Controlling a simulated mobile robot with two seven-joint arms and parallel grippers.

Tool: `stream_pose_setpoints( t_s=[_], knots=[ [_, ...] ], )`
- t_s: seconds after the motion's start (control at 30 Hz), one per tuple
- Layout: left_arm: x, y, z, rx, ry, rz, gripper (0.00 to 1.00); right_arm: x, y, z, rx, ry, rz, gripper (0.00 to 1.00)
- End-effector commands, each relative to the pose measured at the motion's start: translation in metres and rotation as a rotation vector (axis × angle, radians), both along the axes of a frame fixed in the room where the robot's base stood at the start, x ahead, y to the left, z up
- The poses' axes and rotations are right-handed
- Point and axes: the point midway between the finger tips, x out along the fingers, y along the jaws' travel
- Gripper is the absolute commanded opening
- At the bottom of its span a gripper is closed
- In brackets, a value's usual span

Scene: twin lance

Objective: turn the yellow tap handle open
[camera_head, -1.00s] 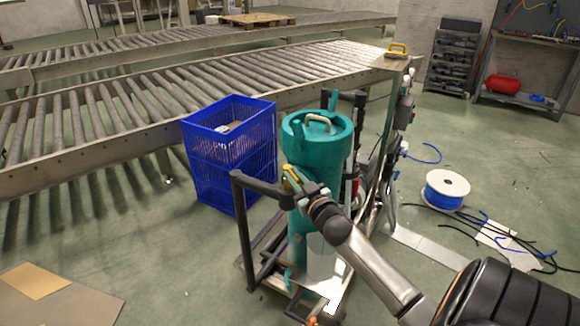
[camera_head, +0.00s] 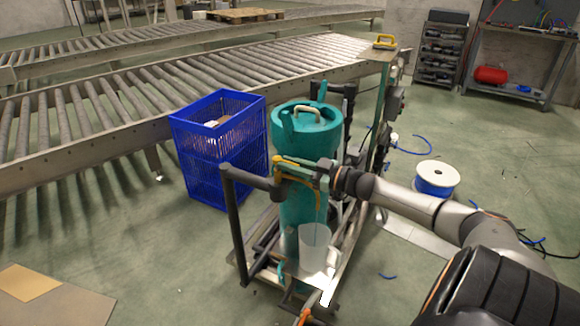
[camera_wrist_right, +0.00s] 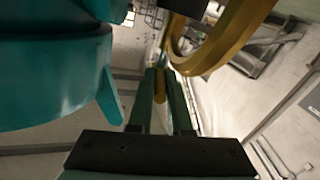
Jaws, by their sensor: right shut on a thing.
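The teal tank (camera_head: 300,135) stands upright on a cart, with a light handle on its lid. A yellow tap handle (camera_head: 297,160) shows on its front side, partly covered by my gripper. My right gripper (camera_head: 300,170) reaches in from the right at the tank's front. In the right wrist view, its fingers (camera_wrist_right: 162,100) are shut on a yellow bar of the handle. A larger curved yellow part (camera_wrist_right: 225,40) rises above the fingers there. The tank (camera_wrist_right: 50,75) fills the left of that view. A whitish translucent cup (camera_head: 314,245) stands low in front of the tank. My left gripper is out of view.
The cart's dark post (camera_head: 236,225) stands close left of the gripper. A blue crate (camera_head: 215,150) stands behind it, before the roller conveyor (camera_head: 130,105). A blue cable spool (camera_head: 436,180) and loose cables lie on the right floor.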

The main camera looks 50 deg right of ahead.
Motion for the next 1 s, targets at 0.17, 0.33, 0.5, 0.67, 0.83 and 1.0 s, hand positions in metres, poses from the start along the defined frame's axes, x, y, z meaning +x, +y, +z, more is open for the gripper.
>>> stream_pose_setpoints(
  t_s=[0.17,0.33,0.5,0.67,0.83,1.0],
  knots=[
    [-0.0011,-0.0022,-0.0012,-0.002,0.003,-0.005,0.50,0.0012,-0.0016,0.0024,0.000,-0.003,0.004,0.00],
    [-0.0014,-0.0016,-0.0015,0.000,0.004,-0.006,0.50,0.0012,-0.0013,0.0026,0.000,-0.003,0.004,0.00],
    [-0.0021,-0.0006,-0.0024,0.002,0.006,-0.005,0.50,0.0013,-0.0011,0.0025,0.000,-0.003,0.004,0.26],
    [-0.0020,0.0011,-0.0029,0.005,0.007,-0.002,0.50,0.0009,-0.0006,0.0015,0.000,-0.002,0.005,0.44],
    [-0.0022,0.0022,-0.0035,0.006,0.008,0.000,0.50,0.0006,-0.0002,0.0007,0.000,-0.001,0.005,0.47],
    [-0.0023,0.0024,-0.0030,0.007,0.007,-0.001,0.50,-0.0013,-0.0005,0.0000,0.001,0.000,0.006,0.47]
  ],
)
